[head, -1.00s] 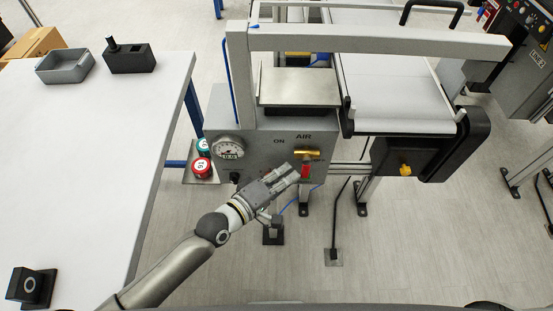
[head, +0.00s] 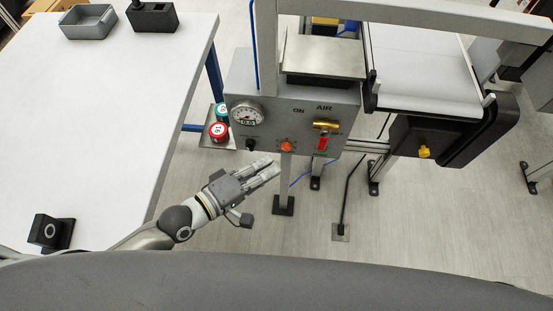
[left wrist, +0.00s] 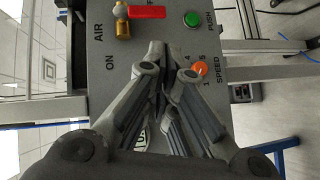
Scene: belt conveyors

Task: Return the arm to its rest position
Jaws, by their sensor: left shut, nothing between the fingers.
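My left gripper (head: 262,173) is shut and empty, below and in front of the grey control panel (head: 277,120). It is apart from the panel in the head view. In the left wrist view its fingers (left wrist: 168,60) are together in front of the panel. The panel carries a gauge (head: 246,113), a brass air valve (head: 326,125) with a red handle (head: 323,142), and an orange speed knob (head: 286,146). A green push button (left wrist: 191,19) shows in the left wrist view. My right gripper is not in view.
A white table (head: 110,120) at the left holds a grey tray (head: 88,21) and black blocks. A belt conveyor (head: 420,75) stands at the right. Red and teal round items (head: 219,131) sit on a low shelf beside the panel. Open floor lies below the panel.

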